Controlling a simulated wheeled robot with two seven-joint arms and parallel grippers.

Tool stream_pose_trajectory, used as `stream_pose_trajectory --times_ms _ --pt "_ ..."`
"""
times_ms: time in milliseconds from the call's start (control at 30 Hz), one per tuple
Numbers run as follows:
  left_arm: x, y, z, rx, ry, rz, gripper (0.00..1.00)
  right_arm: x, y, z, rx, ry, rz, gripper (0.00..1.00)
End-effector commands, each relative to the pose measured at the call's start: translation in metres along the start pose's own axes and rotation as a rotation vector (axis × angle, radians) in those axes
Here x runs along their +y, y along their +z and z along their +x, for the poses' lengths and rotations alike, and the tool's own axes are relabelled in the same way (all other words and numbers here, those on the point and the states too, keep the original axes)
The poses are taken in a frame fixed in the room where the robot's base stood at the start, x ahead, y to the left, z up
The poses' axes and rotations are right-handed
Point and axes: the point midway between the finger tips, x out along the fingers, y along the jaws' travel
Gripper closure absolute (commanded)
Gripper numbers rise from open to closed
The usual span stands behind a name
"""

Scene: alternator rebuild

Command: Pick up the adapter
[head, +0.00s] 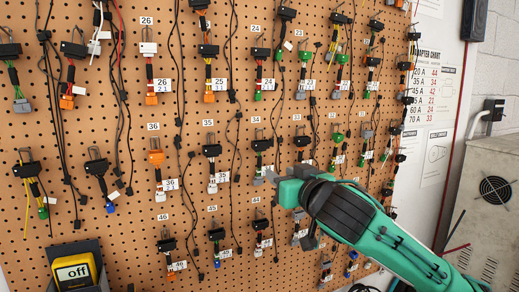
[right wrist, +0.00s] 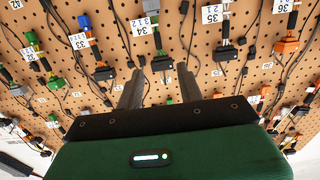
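Several adapters with short cable bundles hang on the brown pegboard (head: 185,100). My right gripper (head: 269,178) is in front of the board, its fingers pointing at it, just below the adapter near label 34 (head: 261,146). In the right wrist view my right gripper (right wrist: 160,90) is open, with two grey fingers apart. My left gripper is not in view.
Adapters 35 (head: 212,152) and 36 (head: 157,158) hang to the left, with loose black cables between them. A yellow meter reading "off" (head: 74,273) sits at the lower left. A grey cabinet with a fan (head: 497,190) and an adapter chart (head: 430,88) are at the right.

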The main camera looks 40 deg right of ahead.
Motion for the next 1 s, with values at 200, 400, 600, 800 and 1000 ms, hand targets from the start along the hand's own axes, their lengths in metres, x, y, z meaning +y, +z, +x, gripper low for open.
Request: stream_pose_trajectory --times_ms 200,400,600,800,1000 --pt "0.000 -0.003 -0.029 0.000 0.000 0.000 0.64 0.002 -0.004 0.033 -0.004 0.006 -0.003 0.63" --pt "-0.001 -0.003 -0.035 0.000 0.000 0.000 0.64 0.001 -0.001 0.055 -0.002 0.004 0.000 0.63" --pt "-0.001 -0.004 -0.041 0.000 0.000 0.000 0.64 0.002 -0.002 0.064 -0.002 0.005 -0.001 0.63" --pt "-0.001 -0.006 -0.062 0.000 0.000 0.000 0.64 0.003 -0.007 0.085 -0.003 0.005 -0.003 0.63" --pt "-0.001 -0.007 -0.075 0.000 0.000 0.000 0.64 0.003 -0.005 0.106 -0.001 0.004 0.000 0.63"
